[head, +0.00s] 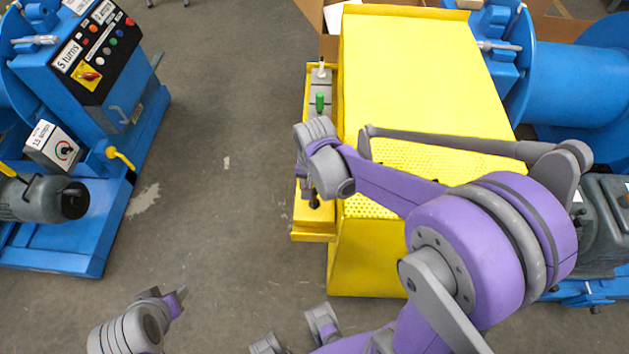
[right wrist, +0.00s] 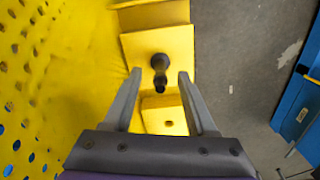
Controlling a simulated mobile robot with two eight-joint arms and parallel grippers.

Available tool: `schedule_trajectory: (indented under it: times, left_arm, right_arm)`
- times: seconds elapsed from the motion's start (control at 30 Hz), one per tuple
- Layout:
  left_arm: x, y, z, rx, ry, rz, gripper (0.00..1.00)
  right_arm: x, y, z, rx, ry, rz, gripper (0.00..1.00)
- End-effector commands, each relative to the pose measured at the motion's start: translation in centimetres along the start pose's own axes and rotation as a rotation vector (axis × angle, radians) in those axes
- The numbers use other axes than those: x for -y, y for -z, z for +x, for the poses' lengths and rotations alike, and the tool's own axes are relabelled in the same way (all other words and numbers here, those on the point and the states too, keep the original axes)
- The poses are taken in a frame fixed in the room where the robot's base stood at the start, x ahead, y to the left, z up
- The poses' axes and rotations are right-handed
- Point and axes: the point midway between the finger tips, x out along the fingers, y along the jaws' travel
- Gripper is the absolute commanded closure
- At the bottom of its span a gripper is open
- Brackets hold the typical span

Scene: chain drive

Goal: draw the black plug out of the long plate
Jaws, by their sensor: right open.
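The black plug (right wrist: 160,66) stands up out of a yellow plate (right wrist: 138,50) in the right wrist view. My right gripper (right wrist: 160,74) is open, its two grey fingers on either side of the plug with gaps at both sides. Nothing is held between them. In the head view my right gripper (head: 314,190) is over the narrow yellow ledge (head: 312,232), and its wrist hides most of what is below. At the lower left of the head view is the end of my left arm, with the left gripper (head: 178,296) only partly visible.
A yellow guard (head: 405,60) with a perforated part stands right beside the ledge. A green-handled tool (head: 320,101) is farther back on a grey piece. A dark hole shows in a yellow block (right wrist: 165,115) near the plug. Blue machines (head: 110,110) stand left; open floor lies between.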

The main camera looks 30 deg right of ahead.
Motion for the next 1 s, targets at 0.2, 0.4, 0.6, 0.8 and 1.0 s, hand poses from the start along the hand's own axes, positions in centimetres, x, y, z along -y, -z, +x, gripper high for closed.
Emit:
schedule_trajectory:
  times: [0.2,0.4,0.6,0.8,1.0]
  left_arm:
    - [0.0,-0.3,0.5,0.002,0.0,0.0,0.5]
    - [0.0,-0.4,0.6,0.003,0.0,0.0,0.5]
    - [0.0,-0.4,0.6,0.003,0.0,0.0,0.5]
    - [0.0,-0.4,0.6,0.003,0.0,0.0,0.5]
    - [0.0,-0.4,0.6,0.003,0.0,0.0,0.5]
  right_arm:
    - [0.0,0.0,3.2,0.0,0.0,-0.001,0.43]
    - [0.0,0.0,4.2,-0.001,0.0,-0.001,0.43]
    - [0.0,0.0,4.2,-0.001,0.0,-0.001,0.43]
    - [0.0,0.0,4.2,-0.001,0.001,-0.001,0.7]
    - [0.0,0.0,4.2,-0.001,0.001,-0.001,1.0]
